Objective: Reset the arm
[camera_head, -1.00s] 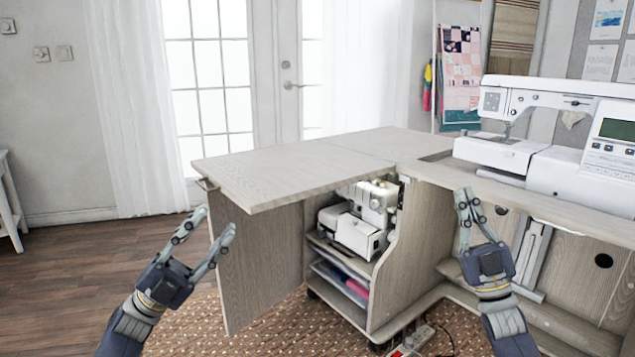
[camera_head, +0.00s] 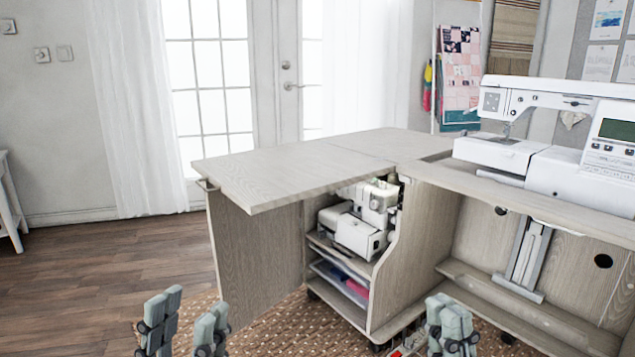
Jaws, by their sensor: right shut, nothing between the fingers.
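My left gripper (camera_head: 186,322) is at the bottom left of the head view, in front of the cabinet's open door. Its two fingers stand apart with nothing between them. My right gripper (camera_head: 449,322) is at the bottom, right of the middle, in front of the cabinet's lower part. Its fingers are together and hold nothing. Only the finger ends of both grippers show; the arms behind them are out of the picture.
The sewing cabinet (camera_head: 290,172) stands ahead with its door (camera_head: 255,262) swung open. A small white machine (camera_head: 357,232) sits on its inner shelf. A large sewing machine (camera_head: 562,172) is on the right-hand top. A patterned rug (camera_head: 290,330) lies below. Wooden floor at left is clear.

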